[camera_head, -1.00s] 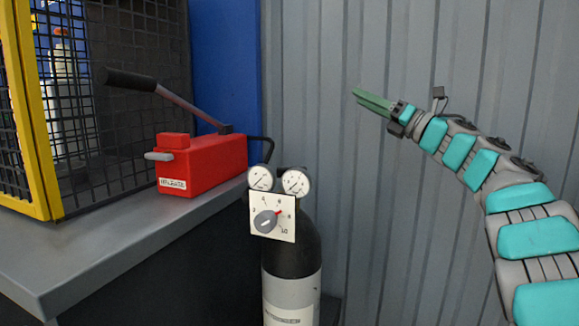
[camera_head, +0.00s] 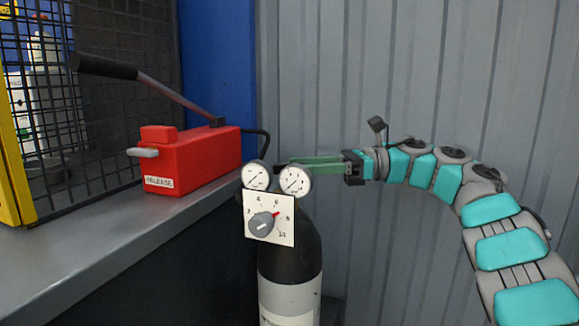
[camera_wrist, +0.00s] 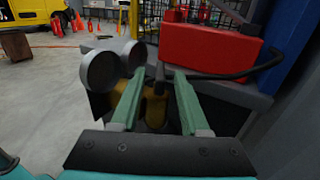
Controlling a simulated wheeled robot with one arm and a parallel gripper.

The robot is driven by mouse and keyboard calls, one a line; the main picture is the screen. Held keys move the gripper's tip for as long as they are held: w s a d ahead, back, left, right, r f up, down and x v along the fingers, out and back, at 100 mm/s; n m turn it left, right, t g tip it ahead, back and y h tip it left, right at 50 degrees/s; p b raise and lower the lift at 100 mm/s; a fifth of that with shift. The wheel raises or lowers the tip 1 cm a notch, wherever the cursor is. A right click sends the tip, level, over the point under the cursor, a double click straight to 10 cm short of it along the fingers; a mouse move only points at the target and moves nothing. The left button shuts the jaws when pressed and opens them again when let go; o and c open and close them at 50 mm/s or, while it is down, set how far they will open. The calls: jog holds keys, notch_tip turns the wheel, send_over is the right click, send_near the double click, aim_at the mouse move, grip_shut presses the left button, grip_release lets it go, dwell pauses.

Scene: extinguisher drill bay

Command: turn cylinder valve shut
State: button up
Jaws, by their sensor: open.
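The cylinder (camera_head: 290,250) stands upright beside the bench, black on top and pale below. Two round white gauges (camera_head: 295,181) sit at its top, above a square white dial plate (camera_head: 284,228) with a grey knob and a red mark. My gripper (camera_head: 289,162) is open at the cylinder's top, its green fingers pointing left and passing behind the right gauge. In the wrist view, a brass-coloured fitting (camera_wrist: 153,110) shows between and below the open fingers (camera_wrist: 158,76), with the gauges' grey backs on the left. I cannot tell whether the fingers touch the fitting. The valve handle is not clearly visible.
A red box labelled RELEASE (camera_head: 195,160) with a long black-gripped lever stands on the grey bench (camera_head: 90,245) to the left. A black hose (camera_wrist: 225,72) runs from it. A mesh cage is behind; a corrugated grey wall (camera_head: 400,80) closes the back right.

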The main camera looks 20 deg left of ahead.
aim_at(290, 163)
jog(key=shift+x, duration=1.6)
grip_shut()
